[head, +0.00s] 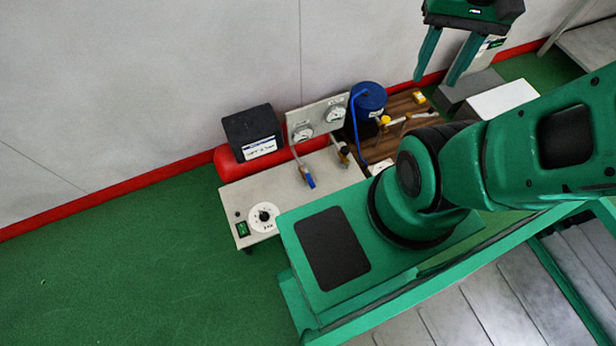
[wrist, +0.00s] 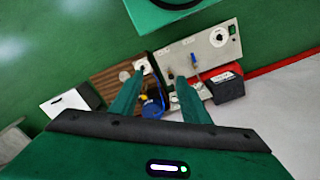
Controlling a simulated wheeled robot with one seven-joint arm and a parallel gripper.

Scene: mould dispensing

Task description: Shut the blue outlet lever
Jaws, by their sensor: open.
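The blue outlet lever (head: 309,180) is a small blue handle on a thin metal pipe above the beige dispensing unit (head: 262,190). In the wrist view the lever (wrist: 194,60) shows as a small blue spot on the grey top, beyond my right finger. I cannot tell its valve setting. My gripper (head: 435,82) is at the upper right of the head view, open and empty, well apart from the lever. In the wrist view my gripper (wrist: 157,79) points its spread fingers towards the blue drum and the boards.
A gauge panel (head: 319,118) stands behind the lever. A blue drum (head: 370,98) with a blue hose stands on a wooden board to the right. A black box (head: 252,131) sits by a red tank (head: 229,168). A white block (head: 502,97) stands farther right. Green floor is clear at left.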

